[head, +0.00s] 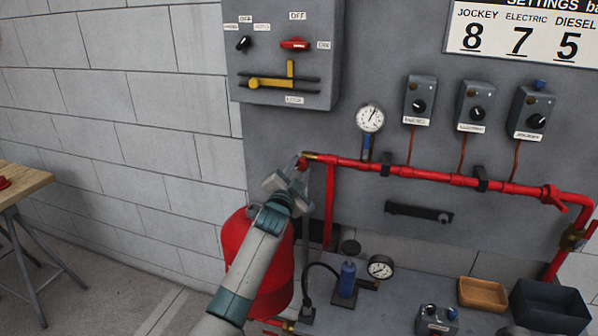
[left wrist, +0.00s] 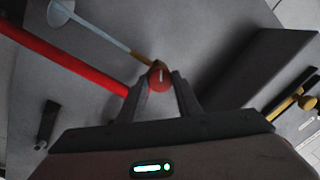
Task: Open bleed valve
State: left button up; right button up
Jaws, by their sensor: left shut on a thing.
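The bleed valve is a small round red knob (head: 302,164) at the left end of the red pipe (head: 345,163), next to a brass fitting. In the left wrist view the knob (left wrist: 160,75) sits between my fingertips and shows a white line on its face. My left gripper (head: 299,168) is shut on this knob, and it also shows in the left wrist view (left wrist: 160,88). The fingers hide part of the knob in the head view. My right gripper is not in view.
A pressure gauge (head: 370,118) stands above the pipe. A grey switch box (head: 282,60) with a yellow lever (head: 290,76) is above left. A red tank (head: 262,262) stands behind my left arm. A wooden tray (head: 483,293) and a dark bin (head: 549,306) sit at lower right.

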pick_arm(q)
jog(key=n, duration=0.4)
jog(key=shift+n, duration=0.3)
dwell(0.3)
jog(key=o, duration=1.1)
jog(key=shift+y, duration=0.4)
jog(key=shift+c, duration=0.2)
jog(key=shift+s, duration=0.1)
